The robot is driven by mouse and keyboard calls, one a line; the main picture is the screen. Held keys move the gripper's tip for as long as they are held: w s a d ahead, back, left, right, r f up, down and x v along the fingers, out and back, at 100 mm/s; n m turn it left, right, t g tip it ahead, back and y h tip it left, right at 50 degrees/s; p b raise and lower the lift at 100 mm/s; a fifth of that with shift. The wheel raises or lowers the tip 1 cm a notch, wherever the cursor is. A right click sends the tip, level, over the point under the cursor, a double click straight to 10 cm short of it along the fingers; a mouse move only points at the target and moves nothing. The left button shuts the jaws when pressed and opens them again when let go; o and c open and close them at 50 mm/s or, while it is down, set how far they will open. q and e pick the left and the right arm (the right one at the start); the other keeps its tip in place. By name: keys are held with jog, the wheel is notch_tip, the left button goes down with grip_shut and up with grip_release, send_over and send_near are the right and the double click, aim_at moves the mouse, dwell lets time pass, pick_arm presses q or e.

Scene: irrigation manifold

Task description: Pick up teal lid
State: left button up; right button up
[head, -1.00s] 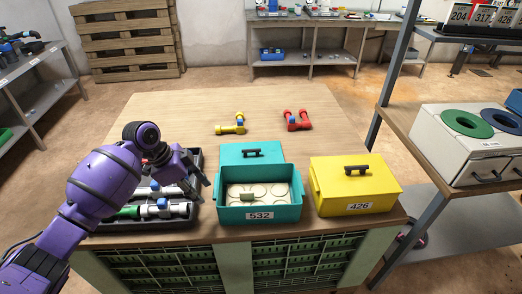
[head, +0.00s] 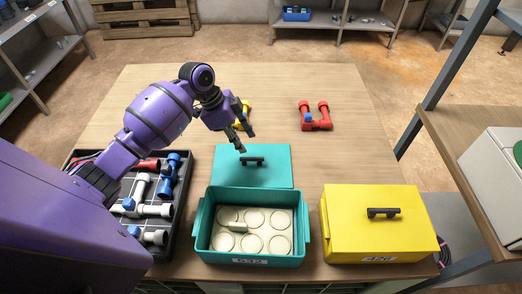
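The teal lid (head: 222,166) lies flat on the table just behind the open teal box (head: 202,225), with a dark bar handle (head: 252,161) on top. My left gripper (head: 246,142) is above the back edge of the lid, just behind and left of the handle, pointing down. Its fingers look spread apart with nothing between them. I cannot tell its exact height above the lid. My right gripper is not in view.
A closed yellow box (head: 365,222) stands right of the teal box. A black tray (head: 172,213) of pipe fittings is at left. A yellow fitting (head: 246,108) is partly hidden behind my gripper. A red fitting (head: 314,118) lies farther right.

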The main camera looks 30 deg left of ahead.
aim_at(251, 158)
pick_arm(q)
jog(key=shift+s+d+f, duration=0.1)
jog(key=shift+d+f, duration=0.2)
jog(key=shift+f, duration=0.25)
jog(key=shift+s+d+f, duration=0.1)
jog(key=shift+d+f, duration=0.15)
jog(key=shift+f, duration=0.25)
jog(key=shift+s+d+f, duration=0.1)
jog(key=shift+d+f, duration=0.15)
jog(key=shift+f, duration=0.2)
jog(key=x, duration=0.3)
jog(key=shift+d+f, duration=0.15)
jog(key=shift+f, duration=0.15)
jog(key=shift+w+d+f, duration=0.1)
jog(key=shift+f, duration=0.1)
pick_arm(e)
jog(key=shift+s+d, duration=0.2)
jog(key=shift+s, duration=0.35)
pick_arm(q)
grip_shut()
